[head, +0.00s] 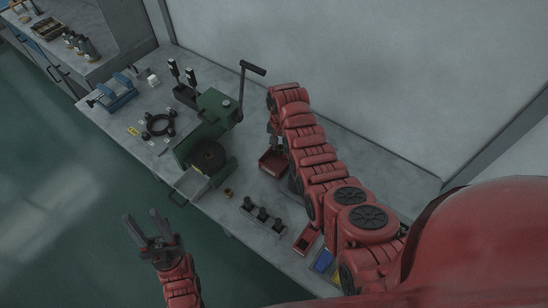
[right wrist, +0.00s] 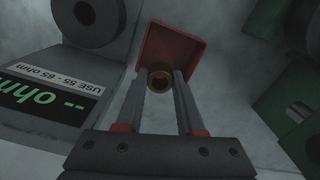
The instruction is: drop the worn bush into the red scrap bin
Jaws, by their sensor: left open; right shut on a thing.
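The worn bush (right wrist: 160,79), a small brass-coloured ring, is held between the fingertips of my right gripper (right wrist: 159,82). The red scrap bin (right wrist: 172,42) shows just beyond the bush in the right wrist view. In the head view the bin (head: 273,164) stands on the bench beneath the end of my right arm, partly covered by it. The right gripper (head: 275,140) is mostly hidden there, and the bush cannot be made out. I cannot tell the bush's height over the bin. My left gripper (head: 142,220) is open and empty, in front of the bench edge.
A green machine (head: 215,115) with a lever stands left of the bin. A small brass ring (head: 228,193) and a row of dark pegs (head: 262,214) lie in front. A meter (right wrist: 60,90) reading "-- ohm" is close by the right gripper. Small trays (head: 323,260) stand at right.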

